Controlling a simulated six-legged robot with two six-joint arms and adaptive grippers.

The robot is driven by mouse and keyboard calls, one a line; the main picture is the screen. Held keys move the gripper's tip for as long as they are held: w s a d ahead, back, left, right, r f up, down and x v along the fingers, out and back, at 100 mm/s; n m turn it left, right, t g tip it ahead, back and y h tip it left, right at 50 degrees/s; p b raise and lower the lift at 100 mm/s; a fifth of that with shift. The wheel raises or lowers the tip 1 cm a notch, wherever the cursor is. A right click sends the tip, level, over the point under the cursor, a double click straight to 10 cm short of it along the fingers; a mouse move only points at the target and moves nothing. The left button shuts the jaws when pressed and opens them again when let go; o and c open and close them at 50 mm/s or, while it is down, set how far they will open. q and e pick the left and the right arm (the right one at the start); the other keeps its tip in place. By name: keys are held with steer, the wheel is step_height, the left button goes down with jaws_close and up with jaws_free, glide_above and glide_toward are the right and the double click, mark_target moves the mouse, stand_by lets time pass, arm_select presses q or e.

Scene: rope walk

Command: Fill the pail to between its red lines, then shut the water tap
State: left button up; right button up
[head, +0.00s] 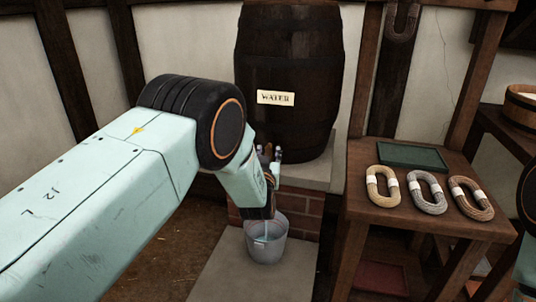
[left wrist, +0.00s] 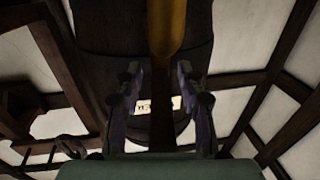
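The pail (head: 267,250), grey, stands upright on a pale slab below the barrel. A pale bluish streak shows inside it, perhaps running water; I cannot read its level or red lines. The dark barrel (head: 290,60) bears a WATER label (head: 276,98). My left gripper (head: 268,156) is at the barrel's lower front, and my arm hides most of the tap. In the left wrist view the fingers (left wrist: 160,108) stand apart, with a dark brown upright piece (left wrist: 162,125), seemingly the tap's handle, between them. A brass-coloured part (left wrist: 167,28) is above it. My right gripper is out of view.
A wooden stand (head: 360,222) at the right holds a dark green tray (head: 412,157) and several rope coils, including a tan one (head: 371,186). A wooden tub (head: 520,110) is at the far right. Brickwork (head: 305,215) supports the barrel's ledge.

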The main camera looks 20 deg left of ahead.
arm_select(q)
steer(key=shift+s, duration=0.1)
steer(key=s+d, duration=0.2)
steer(key=s, duration=0.9)
steer(key=shift+s, duration=0.35)
